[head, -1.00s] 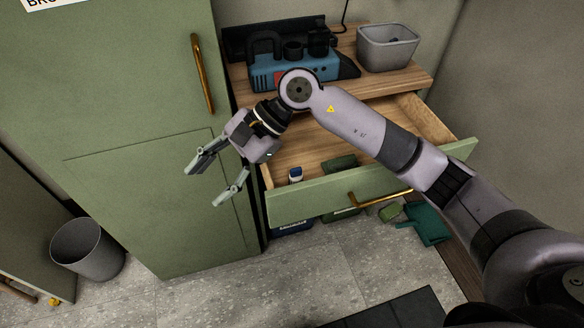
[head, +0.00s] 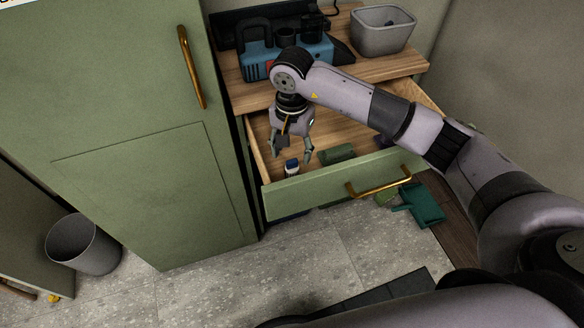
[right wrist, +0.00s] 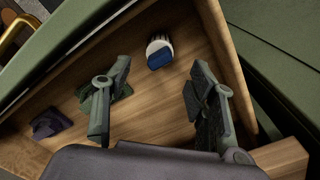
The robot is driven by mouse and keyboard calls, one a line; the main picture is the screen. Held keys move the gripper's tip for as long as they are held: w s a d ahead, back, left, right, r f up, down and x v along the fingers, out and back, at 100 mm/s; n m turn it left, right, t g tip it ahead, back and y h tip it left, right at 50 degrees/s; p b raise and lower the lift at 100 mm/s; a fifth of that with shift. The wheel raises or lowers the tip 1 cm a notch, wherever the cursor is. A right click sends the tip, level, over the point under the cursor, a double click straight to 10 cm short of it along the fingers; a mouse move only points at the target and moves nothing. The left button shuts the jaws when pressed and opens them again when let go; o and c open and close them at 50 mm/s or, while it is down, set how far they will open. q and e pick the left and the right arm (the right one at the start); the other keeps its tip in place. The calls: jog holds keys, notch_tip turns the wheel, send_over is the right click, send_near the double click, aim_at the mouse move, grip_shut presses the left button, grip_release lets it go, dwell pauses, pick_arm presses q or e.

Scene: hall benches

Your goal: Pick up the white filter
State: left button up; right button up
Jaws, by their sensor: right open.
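The white filter (head: 292,170), a small white cylinder with a dark blue end, stands in the open drawer close to its front left corner. In the right wrist view it (right wrist: 158,47) shows just beyond the fingertips, between their lines and untouched. My right gripper (head: 291,157) hangs over the drawer, pointing down, just behind the filter. In the right wrist view its two fingers (right wrist: 160,68) are wide apart with nothing between them. My left gripper is not in view.
The drawer (head: 340,185) also holds a green item (head: 338,154) and a dark purple item (right wrist: 52,123). Above it, the wooden top carries a blue machine (head: 262,62) and a grey bin (head: 382,32). A green cabinet (head: 130,130) stands left.

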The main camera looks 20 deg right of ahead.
aim_at(292, 167)
jog(key=f, duration=0.2)
jog(key=f+p, duration=0.1)
jog(key=f, duration=0.2)
jog(key=shift+s+a+f, duration=0.1)
jog(key=shift+s+f, duration=0.1)
jog(key=shift+f, duration=0.15)
jog(key=shift+w+f, duration=0.1)
jog(key=shift+f, duration=0.55)
jog(key=shift+c, duration=0.2)
jog(key=c, duration=1)
